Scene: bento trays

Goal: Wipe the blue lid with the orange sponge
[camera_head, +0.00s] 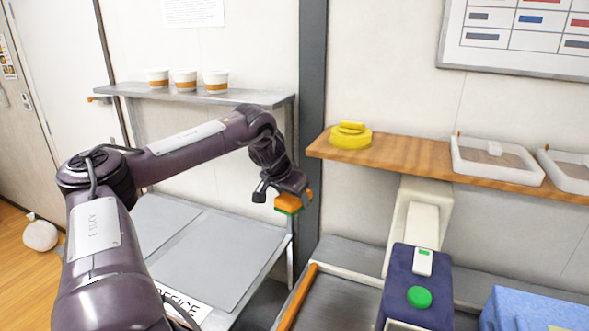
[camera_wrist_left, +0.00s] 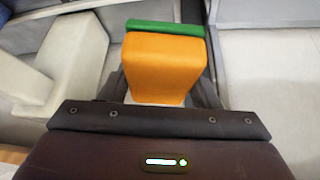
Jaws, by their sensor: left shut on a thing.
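My left gripper (camera_head: 283,191) is shut on the orange sponge (camera_head: 291,202) with a green layer and holds it in the air near the grey post. In the left wrist view, the sponge (camera_wrist_left: 166,68) sits between the fingers, its green layer at the far end. A light blue box-like thing (camera_head: 535,310) is cut off at the lower right corner. I cannot tell whether it bears the blue lid; no other clear lid shows. The sponge is apart from it, well to its left. My right gripper is not in view.
A dark blue machine with a green button (camera_head: 419,297) stands right of the sponge. A wooden shelf (camera_head: 420,155) holds a yellow item (camera_head: 350,135) and white trays (camera_head: 497,160). Several cups stand on a grey shelf (camera_head: 200,93). A grey table (camera_head: 205,262) lies below my arm.

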